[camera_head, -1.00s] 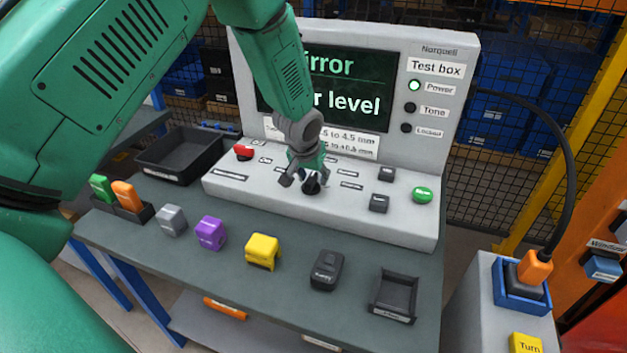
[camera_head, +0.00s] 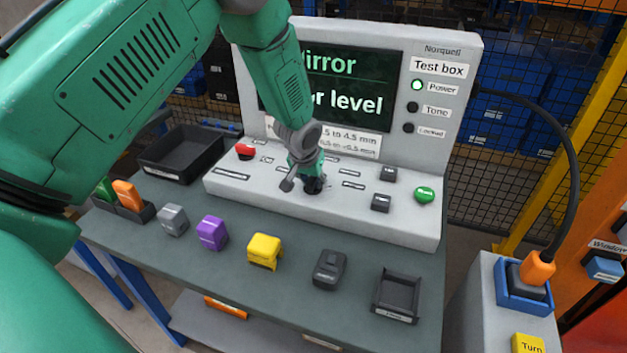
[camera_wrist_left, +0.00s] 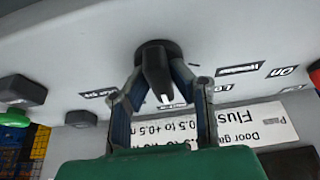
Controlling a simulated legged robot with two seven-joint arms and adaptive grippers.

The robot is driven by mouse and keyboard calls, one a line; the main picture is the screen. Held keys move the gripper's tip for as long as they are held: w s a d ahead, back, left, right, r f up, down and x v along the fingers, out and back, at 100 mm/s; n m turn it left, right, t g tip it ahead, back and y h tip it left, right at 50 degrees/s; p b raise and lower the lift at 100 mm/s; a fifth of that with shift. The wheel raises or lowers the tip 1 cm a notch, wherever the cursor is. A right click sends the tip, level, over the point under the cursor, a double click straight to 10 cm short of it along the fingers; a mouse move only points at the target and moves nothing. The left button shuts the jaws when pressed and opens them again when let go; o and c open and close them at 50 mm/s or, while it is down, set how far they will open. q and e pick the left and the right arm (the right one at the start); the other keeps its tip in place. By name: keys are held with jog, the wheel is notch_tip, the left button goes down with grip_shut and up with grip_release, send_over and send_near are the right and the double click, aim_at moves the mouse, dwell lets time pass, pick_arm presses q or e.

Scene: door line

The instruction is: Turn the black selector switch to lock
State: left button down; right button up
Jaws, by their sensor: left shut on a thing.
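The black selector switch (camera_wrist_left: 157,68) stands out from the sloped panel of the grey test box (camera_head: 385,225). In the left wrist view its pointed knob with a white mark lies between the two fingers of my left gripper (camera_wrist_left: 163,100). My left gripper (camera_head: 303,186) is shut on the knob and also shows in the head view, where the hand covers most of the switch (camera_head: 314,187). Labels around the switch are partly hidden by the fingers. The Locked lamp (camera_head: 408,128) is dark and the Power lamp (camera_head: 417,85) is lit green. My right gripper is not in view.
A red button (camera_head: 245,151), a green button (camera_head: 424,194) and dark square buttons (camera_head: 381,202) sit on the panel. Coloured blocks, including a yellow one (camera_head: 264,250), stand along the bench front. A black tray (camera_head: 177,167) is at left and a smaller one (camera_head: 396,318) at right.

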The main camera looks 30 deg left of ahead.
pick_arm(q)
jog(key=shift+n, duration=0.3)
jog(key=n, duration=0.1)
jog(key=n+y, duration=0.1)
jog(key=shift+d+n+b, duration=0.25)
jog(key=shift+n+b, duration=0.05)
jog(key=shift+b, duration=0.05)
jog(key=shift+a+n+g+y, duration=0.1)
jog(key=shift+n+g+y, duration=0.25)
jog(key=shift+n, duration=1.05)
jog(key=c, duration=1.4)
grip_release()
jog(key=shift+c, duration=0.2)
jog(key=shift+r, duration=0.1)
